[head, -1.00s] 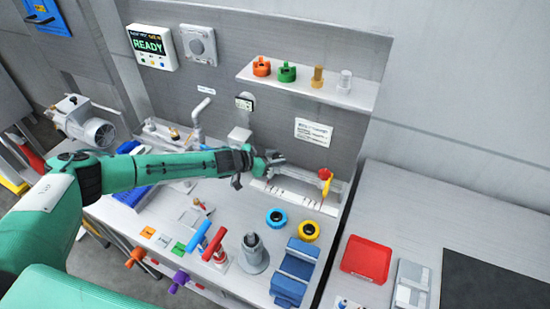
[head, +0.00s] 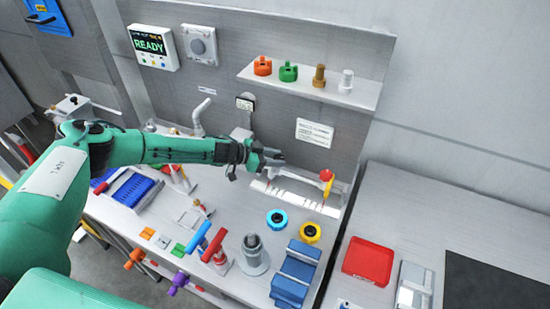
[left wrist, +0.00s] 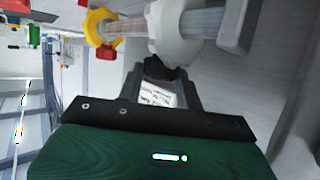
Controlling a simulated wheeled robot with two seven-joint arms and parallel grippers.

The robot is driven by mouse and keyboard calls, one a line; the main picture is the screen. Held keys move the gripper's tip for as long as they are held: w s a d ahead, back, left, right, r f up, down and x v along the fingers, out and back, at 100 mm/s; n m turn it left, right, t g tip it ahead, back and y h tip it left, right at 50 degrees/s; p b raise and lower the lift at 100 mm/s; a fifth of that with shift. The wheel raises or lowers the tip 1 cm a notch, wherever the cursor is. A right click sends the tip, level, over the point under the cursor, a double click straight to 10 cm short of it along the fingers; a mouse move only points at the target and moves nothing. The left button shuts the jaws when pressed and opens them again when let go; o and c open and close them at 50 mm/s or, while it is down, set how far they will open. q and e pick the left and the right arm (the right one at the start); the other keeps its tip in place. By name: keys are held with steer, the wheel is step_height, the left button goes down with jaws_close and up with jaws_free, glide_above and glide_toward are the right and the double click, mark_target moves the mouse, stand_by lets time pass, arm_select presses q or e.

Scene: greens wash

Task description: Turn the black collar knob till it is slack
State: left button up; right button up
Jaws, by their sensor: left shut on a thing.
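My left gripper (head: 276,157) reaches in from the left, to the left end of the pale rail fixture (head: 310,183) at the back of the bench. In the left wrist view the gripper (left wrist: 156,76) has its fingers around the small black collar knob (left wrist: 153,68) and is shut on it. The knob sits against a white collar (left wrist: 180,38) on a grey rail (left wrist: 205,20). The fingers hide part of the knob, and its turn cannot be read. In the head view the knob is hidden by the gripper. My right gripper is out of view.
A yellow fitting (left wrist: 98,26) with a red part is on the same rail; the red part also shows in the head view (head: 327,176). A shelf (head: 300,88) with several fittings hangs above. Blue (head: 277,218) and yellow (head: 310,232) rings and a blue block (head: 294,275) stand in front.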

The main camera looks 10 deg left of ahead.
arm_select(q)
steer(key=shift+r, duration=0.1)
steer(key=o, duration=1)
steer(key=shift+s+a, duration=0.1)
steer(key=shift+a, duration=0.35)
steer(key=b+v, duration=0.3)
steer(key=v, duration=1)
steer(key=shift+d, duration=0.1)
